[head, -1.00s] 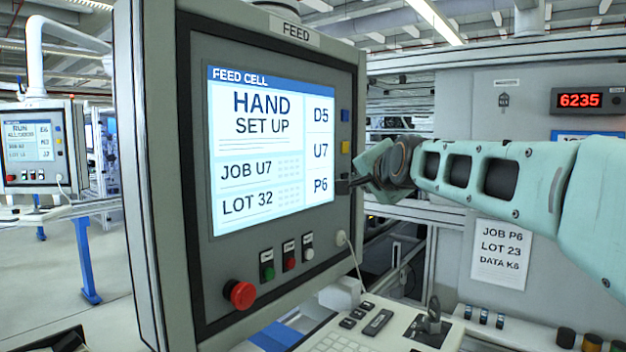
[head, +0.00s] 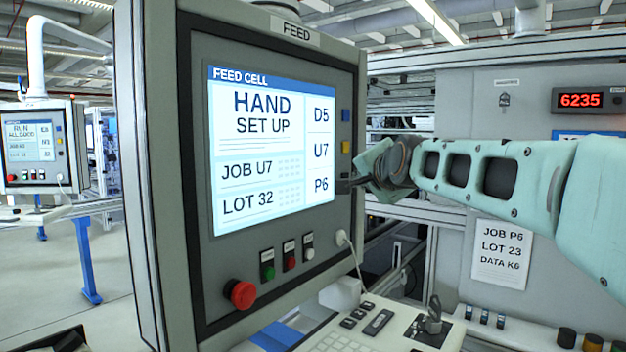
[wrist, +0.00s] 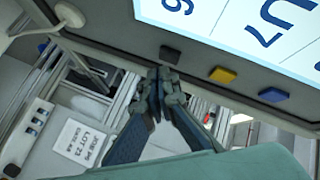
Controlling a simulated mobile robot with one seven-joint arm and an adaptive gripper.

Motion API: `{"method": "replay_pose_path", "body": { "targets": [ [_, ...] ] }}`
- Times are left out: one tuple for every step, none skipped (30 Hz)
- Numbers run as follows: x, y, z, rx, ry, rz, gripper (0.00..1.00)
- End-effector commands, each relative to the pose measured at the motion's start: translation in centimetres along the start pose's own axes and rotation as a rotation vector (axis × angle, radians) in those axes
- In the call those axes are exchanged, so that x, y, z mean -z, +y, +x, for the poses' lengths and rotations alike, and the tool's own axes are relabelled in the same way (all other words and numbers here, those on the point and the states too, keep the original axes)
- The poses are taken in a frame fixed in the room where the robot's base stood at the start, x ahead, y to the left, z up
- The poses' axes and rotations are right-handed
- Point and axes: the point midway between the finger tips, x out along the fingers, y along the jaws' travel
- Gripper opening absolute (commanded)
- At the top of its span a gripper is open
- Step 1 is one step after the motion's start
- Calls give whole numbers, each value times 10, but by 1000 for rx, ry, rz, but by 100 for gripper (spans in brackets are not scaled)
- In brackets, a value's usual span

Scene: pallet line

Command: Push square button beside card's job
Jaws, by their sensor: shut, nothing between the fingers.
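The card (head: 502,254) on the grey cabinet reads JOB P6, LOT 23, DATA K6. The feed panel screen (head: 262,175) lists D5, U7 and P6 down its right side. Beside them are a blue square button (head: 346,115), a yellow one (head: 346,147) and a dark one, level with P6. The dark button (wrist: 170,53) shows clearly in the wrist view; in the head view my fingers overlap it. My gripper (head: 354,184) is shut and empty, its tips right at the dark button. In the wrist view its tips (wrist: 157,72) appear just below that button; I cannot tell whether they touch.
Below the screen are a red mushroom button (head: 240,294) and small green, red and white buttons. A white plug with a cable (head: 342,238) sits at the panel's lower right. A keyboard shelf (head: 350,335) juts out below. A second panel (head: 40,145) stands far left.

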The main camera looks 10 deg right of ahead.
Motion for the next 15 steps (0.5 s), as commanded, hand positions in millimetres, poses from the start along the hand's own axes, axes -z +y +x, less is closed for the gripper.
{"method": "replay_pose_path", "body": {
  "targets": [
    [-2, 0, 2, -1, 0, -1, 0],
    [-2, 0, 2, -1, 0, -1, 0],
    [-3, -1, 3, -1, 0, -2, 0],
    [-3, -2, 4, -1, 0, -2, 0],
    [-4, -2, 5, 0, 0, -2, 0],
    [-4, -3, 5, 0, 0, -1, 0],
    [-4, -3, 5, 0, 0, -1, 0],
    [-4, -4, 5, 0, 0, 0, 0],
    [-4, -4, 5, 0, 0, 0, 0],
    [-4, -4, 5, 0, 0, 0, 0],
    [-4, -4, 5, 0, 0, 0, 0],
    [-4, -4, 5, 0, 0, 0, 0],
    [-4, -4, 5, 0, 0, 0, 0],
    [-4, -4, 5, 0, 0, 0, 0],
    [-4, -4, 5, 0, 0, 0, 0]
  ]
}}
